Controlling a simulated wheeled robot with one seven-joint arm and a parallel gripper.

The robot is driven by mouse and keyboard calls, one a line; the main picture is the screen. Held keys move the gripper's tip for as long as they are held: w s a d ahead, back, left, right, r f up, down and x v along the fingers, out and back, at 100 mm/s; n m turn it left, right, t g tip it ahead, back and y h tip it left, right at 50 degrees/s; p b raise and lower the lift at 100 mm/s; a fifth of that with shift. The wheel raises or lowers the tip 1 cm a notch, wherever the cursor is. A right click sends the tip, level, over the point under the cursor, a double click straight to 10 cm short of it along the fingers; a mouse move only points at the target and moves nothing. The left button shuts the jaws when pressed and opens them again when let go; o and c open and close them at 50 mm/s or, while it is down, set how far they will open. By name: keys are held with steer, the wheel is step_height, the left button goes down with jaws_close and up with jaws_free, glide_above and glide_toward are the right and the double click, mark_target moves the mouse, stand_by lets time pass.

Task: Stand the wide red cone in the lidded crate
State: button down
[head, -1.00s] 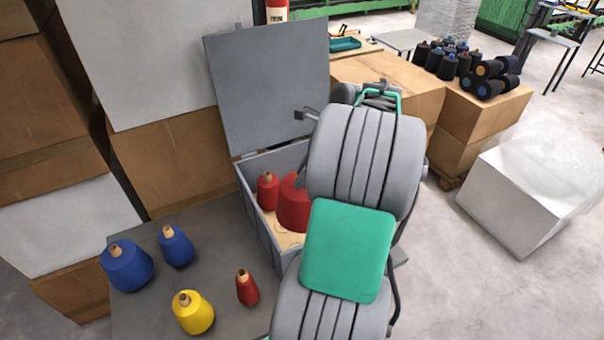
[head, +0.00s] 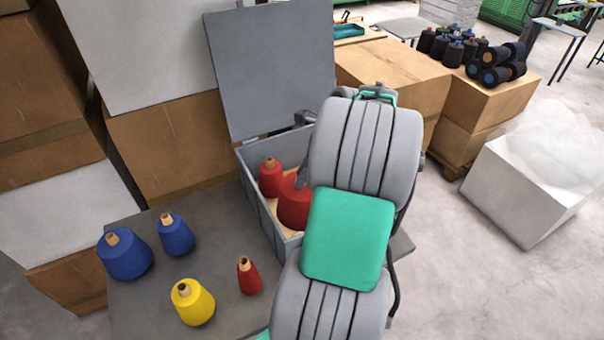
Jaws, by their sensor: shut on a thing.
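The wide red cone (head: 292,206) is inside the grey lidded crate (head: 262,212), toward its right side and partly hidden by my arm. My gripper (head: 302,178) is mostly hidden behind my arm; a grey finger shows at the top of the wide cone, and it is shut on that cone. The cone looks roughly upright; whether its base touches the crate floor is hidden. A smaller red cone (head: 270,180) with a tan tip stands in the crate, left of the wide one. The crate's lid (head: 270,70) is open, standing up at the back.
On the grey table (head: 215,240), left of the crate, stand two blue cones (head: 124,258) (head: 176,237), a yellow cone (head: 193,304) and a slim red cone (head: 249,279). Cardboard boxes (head: 170,140) rise behind. Several dark cones (head: 460,50) sit on boxes at the back right.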

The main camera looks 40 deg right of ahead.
steer(key=shift+f+b, duration=4.2)
steer(key=shift+b, duration=1.05)
steer(key=shift+f+b, duration=0.5)
steer(key=shift+f, duration=2.1)
steer(key=c, duration=1)
jaws_free()
steer(key=shift+f, duration=0.15)
steer(key=p+v, duration=0.1)
steer(key=v, duration=0.7)
steer(key=shift+p, duration=0.4)
